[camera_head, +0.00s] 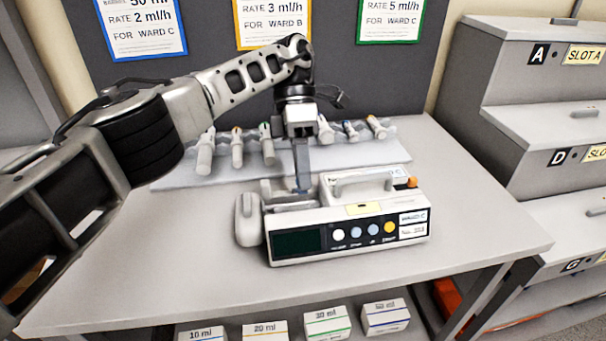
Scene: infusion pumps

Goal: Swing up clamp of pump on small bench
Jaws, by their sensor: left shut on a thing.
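The infusion pump (345,228) stands on the small bench (180,255), its dark screen and row of buttons facing me. It has a carry handle on top and a rounded grey part at its left end. The pump's clamp (291,203) seems to be the light piece on top at the left, partly hidden by my gripper. My left gripper (302,185) comes down from above onto this spot, its fingers shut on what looks like the clamp. The exact grip is hard to see. My right gripper is not in view.
Several syringes (267,150) lie on a pale mat (385,155) behind the pump. Rate cards (272,22) hang on the dark back panel. Stepped slots (545,125) stand at the right. Small boxes (326,322) sit below the bench. The bench's front left is clear.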

